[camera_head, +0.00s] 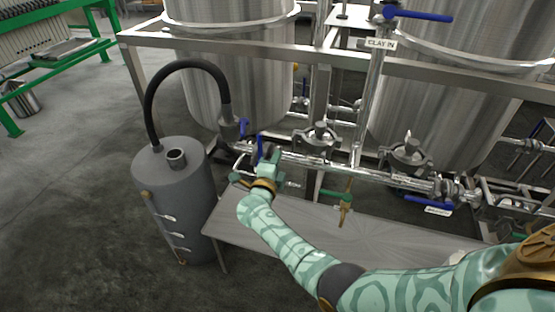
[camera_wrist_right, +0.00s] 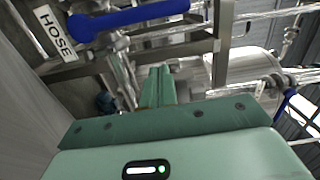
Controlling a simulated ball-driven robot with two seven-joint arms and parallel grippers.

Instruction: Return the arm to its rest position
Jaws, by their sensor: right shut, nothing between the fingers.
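My right arm comes in from the right of the head view, stretched across toward the pipework at the middle. Its green gripper (camera_head: 272,163) is beside a blue valve handle (camera_head: 260,146) on the low pipe; I cannot tell whether they touch. In the right wrist view the fingers (camera_wrist_right: 158,86) are together with nothing between them. A large blue handle (camera_wrist_right: 140,17) shows there at the upper left, beside a tag reading HOSE (camera_wrist_right: 56,33). My left gripper is in neither view.
A grey cylinder (camera_head: 172,205) with a black hose (camera_head: 187,66) stands left of the gripper. A metal bench top (camera_head: 390,240) lies below the arm. Steel tanks (camera_head: 235,70), a frame rail (camera_head: 340,53) and a green-handled tap (camera_head: 345,197) are close by. Open floor (camera_head: 70,180) is at left.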

